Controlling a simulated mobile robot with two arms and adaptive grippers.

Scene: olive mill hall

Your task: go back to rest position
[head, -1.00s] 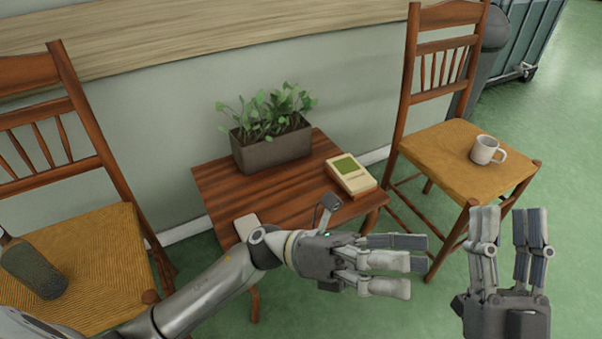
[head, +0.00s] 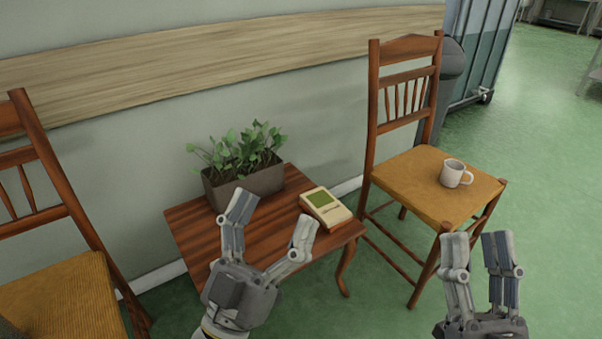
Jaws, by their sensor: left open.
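My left gripper (head: 271,218) is in the lower middle of the head view, in front of the small wooden table. Its fingers are spread wide apart with nothing between them, so it is open and empty. They point up and cover part of the tabletop in the picture. My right gripper (head: 476,243) is at the lower right, in front of the right chair in the picture. Its fingers point up, side by side with a gap between them, and it is empty.
The small table (head: 190,222) bears a planter (head: 262,181) and a cream-and-green boxy item (head: 326,208). A mug (head: 455,173) stands on the right chair (head: 415,192). Another chair (head: 65,290) is at the left. Green floor (head: 550,190) is clear at the right.

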